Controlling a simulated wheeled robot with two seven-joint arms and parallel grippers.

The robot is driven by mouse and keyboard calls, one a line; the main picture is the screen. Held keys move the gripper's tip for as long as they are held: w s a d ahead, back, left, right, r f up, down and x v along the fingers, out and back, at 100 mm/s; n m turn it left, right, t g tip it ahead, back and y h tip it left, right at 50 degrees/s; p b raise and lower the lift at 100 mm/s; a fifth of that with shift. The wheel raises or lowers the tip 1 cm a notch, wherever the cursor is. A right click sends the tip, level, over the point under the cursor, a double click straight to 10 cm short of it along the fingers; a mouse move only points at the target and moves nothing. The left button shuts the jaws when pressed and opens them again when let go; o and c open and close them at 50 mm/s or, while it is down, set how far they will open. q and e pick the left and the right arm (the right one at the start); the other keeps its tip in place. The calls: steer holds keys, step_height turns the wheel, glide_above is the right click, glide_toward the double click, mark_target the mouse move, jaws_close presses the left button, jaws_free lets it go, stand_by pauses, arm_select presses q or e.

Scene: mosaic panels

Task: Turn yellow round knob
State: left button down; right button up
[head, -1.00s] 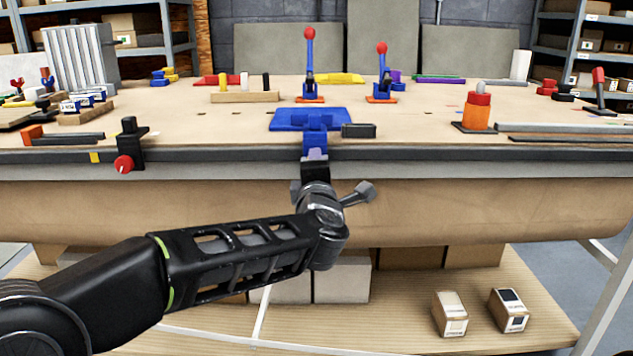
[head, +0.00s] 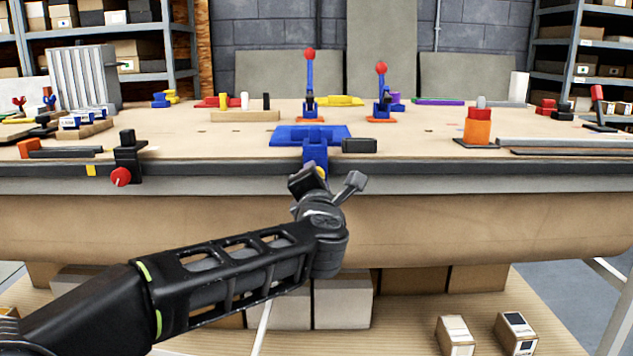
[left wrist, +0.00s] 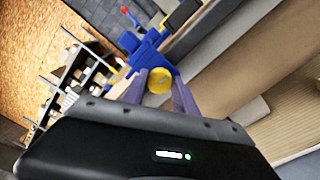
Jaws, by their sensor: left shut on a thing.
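The yellow round knob (left wrist: 159,80) sits on the front of a blue vise-like fixture (head: 312,134) at the table's front edge. In the head view only a small bit of the knob (head: 321,172) shows beside my gripper. My left gripper (left wrist: 160,88) has one finger on each side of the knob and is shut on it; it also shows in the head view (head: 316,174), with its body tilted. My right gripper is in neither view.
A black clamp with a red knob (head: 121,177) hangs on the table edge at left. A black block (head: 359,146) lies right of the blue fixture. Two blue levers with red balls (head: 309,54) stand behind. The space before the table edge is open.

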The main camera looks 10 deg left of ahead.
arm_select(q)
steer(key=c, duration=1)
jaws_free()
steer(key=shift+o, duration=0.2)
steer(key=v, duration=0.8)
steer(key=shift+p, duration=0.45)
steer(key=shift+w, duration=0.15)
